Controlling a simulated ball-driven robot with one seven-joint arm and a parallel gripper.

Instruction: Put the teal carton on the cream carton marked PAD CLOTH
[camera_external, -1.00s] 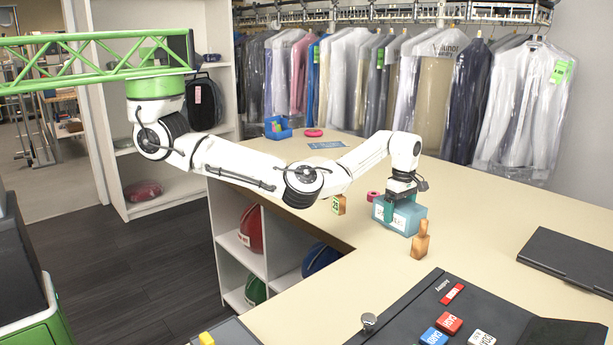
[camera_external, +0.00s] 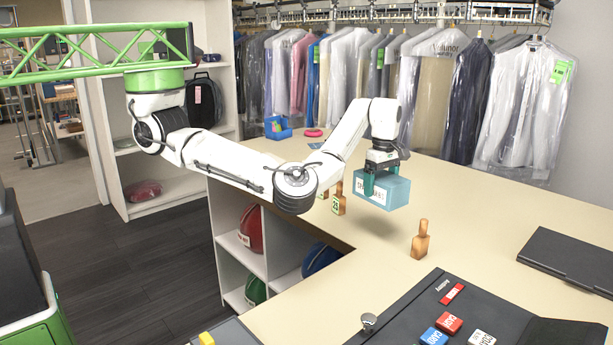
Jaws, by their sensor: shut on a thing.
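The teal carton (camera_external: 397,195) has a white label with dark print on its front. It hangs level a little above the beige counter (camera_external: 480,230), with a faint shadow under it. My gripper (camera_external: 383,184) points down and is shut on the carton from above, its teal fingers against the carton's sides. I cannot make out a cream carton marked PAD CLOTH in this view.
A wooden block with a peg (camera_external: 421,241) stands to the carton's right, and a tagged one (camera_external: 339,200) to its left. A dark flat case (camera_external: 570,262) lies at right. A blue bin (camera_external: 278,128) and pink ring (camera_external: 313,133) are farther back. Counter between is clear.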

